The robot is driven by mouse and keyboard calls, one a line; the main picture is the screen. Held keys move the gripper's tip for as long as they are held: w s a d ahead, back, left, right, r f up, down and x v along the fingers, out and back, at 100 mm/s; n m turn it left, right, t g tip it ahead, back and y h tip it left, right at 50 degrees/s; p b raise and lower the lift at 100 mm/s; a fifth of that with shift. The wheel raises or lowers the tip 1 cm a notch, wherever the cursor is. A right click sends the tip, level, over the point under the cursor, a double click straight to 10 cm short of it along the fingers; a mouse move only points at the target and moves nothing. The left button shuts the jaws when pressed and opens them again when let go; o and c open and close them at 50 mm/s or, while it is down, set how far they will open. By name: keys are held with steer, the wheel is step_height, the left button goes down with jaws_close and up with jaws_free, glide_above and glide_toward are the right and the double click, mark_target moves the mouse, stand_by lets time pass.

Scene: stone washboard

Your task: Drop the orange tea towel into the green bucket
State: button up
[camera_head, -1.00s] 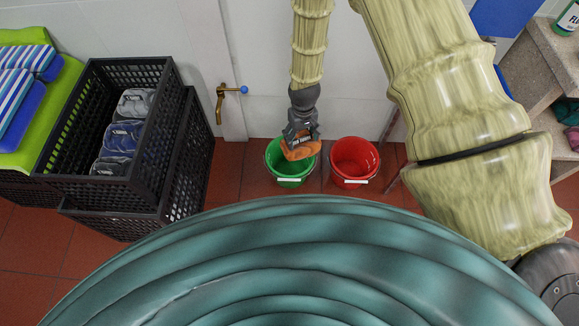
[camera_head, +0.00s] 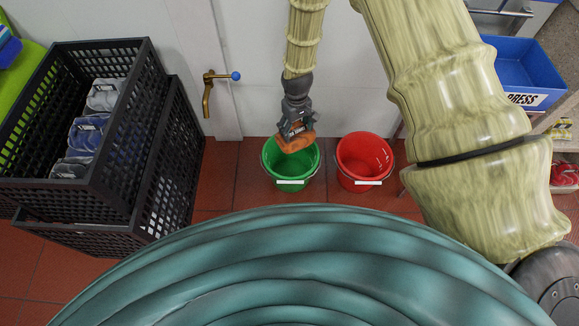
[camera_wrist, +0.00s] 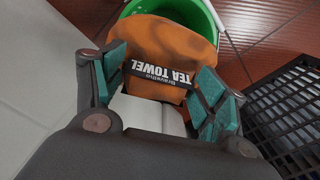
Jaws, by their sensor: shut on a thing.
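The orange tea towel (camera_head: 295,143) is folded, with a dark label reading "TEA TOWEL" in the wrist view (camera_wrist: 170,45). My gripper (camera_head: 297,128) is shut on it; in the wrist view both teal finger pads (camera_wrist: 160,85) press its sides. The towel hangs over the mouth of the green bucket (camera_head: 290,170), towards its back rim. The green bucket stands upright on the floor, and its rim also shows behind the towel in the wrist view (camera_wrist: 207,12). How far the towel is above the rim is hard to tell.
A red bucket (camera_head: 364,160) stands just right of the green one. Stacked black crates (camera_head: 160,150) holding grey and blue cloths are at the left. A wall tap (camera_head: 209,90) is behind. A blue tray (camera_head: 520,75) is at the right.

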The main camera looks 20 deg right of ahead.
steer(key=shift+d+f+b, duration=0.15)
steer(key=shift+f+b, duration=0.75)
steer(key=shift+f, duration=0.15)
step_height(320, 180, down, 4)
steer(key=b, duration=0.4)
steer(key=o, duration=1.2)
steer(key=shift+r, duration=0.1)
step_height(320, 180, up, 12)
steer(key=shift+f, duration=0.15)
